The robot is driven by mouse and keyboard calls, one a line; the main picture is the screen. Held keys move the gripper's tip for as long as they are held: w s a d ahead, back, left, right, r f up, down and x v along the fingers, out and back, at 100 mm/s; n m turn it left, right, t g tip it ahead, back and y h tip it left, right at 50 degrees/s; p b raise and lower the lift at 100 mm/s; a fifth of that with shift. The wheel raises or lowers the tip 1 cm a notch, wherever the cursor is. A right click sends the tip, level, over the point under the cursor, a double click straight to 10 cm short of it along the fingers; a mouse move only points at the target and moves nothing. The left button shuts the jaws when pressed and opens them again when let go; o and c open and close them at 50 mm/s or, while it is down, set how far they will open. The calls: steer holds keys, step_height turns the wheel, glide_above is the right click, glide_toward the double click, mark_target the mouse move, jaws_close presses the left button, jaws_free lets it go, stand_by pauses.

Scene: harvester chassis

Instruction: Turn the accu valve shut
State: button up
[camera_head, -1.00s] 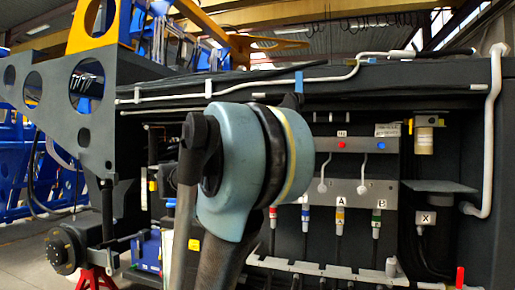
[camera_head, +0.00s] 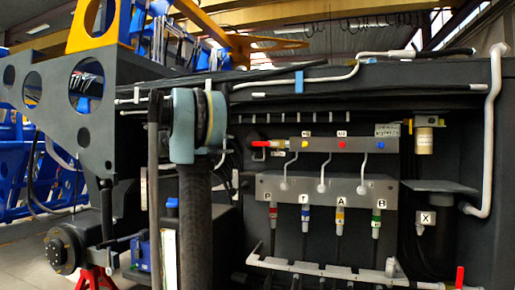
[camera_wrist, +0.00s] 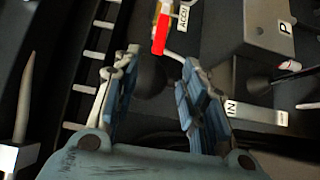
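The accu valve's red lever (camera_head: 260,144) lies about level at the left end of the upper manifold in the head view. In the wrist view the red lever (camera_wrist: 160,36) is at the top, beside a white "ACCU" label (camera_wrist: 182,18). My gripper (camera_wrist: 159,60) is open and empty, with its blue-padded fingers apart. The lever's end appears just beyond the fingertips and in line with the gap. I cannot tell its exact distance from them. My gripper is not visible in the head view, where my arm stands left of the valve.
The lower grey manifold block (camera_head: 325,188) carries hoses marked P, T, A and B, right of the valve. A red-handled lever (camera_head: 460,278) stands at the lower right. A white pipe (camera_head: 495,130) runs down the right side.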

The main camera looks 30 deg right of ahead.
mark_target(257, 144)
steer(key=d, duration=0.5)
steer(key=s+d, duration=0.1)
steer(key=d, duration=1)
steer(key=shift+s+d, duration=0.2)
steer(key=shift+d, duration=0.2)
jaws_close()
